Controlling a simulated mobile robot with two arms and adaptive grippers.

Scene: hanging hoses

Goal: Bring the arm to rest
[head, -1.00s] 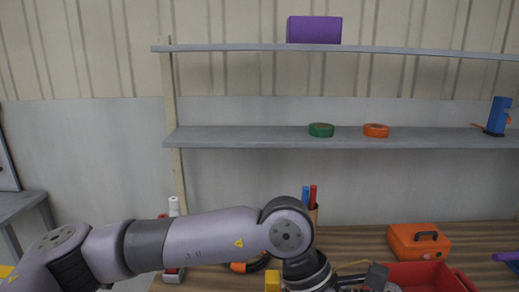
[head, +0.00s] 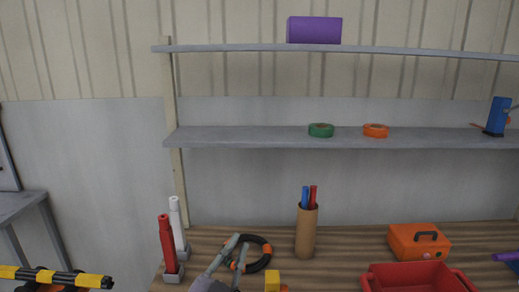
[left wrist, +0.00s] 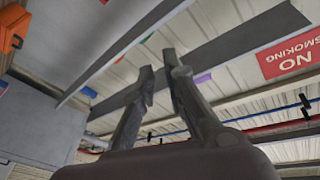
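My left gripper (head: 236,245) points up at the bottom of the head view, in front of the wooden workbench (head: 350,243). Its two fingers stand apart with nothing between them. In the left wrist view its fingers (left wrist: 158,70) point up towards a wall and ceiling, with a gap between the tips. A black ring with orange bands (head: 265,261), perhaps a coiled hose, lies on the bench just behind the gripper and is partly hidden by it. My right gripper is not in view.
A brown cup (head: 306,232) holds pens. An orange case (head: 419,242) and a red bin (head: 415,275) are at right. Grey shelves (head: 240,137) hang above the bench.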

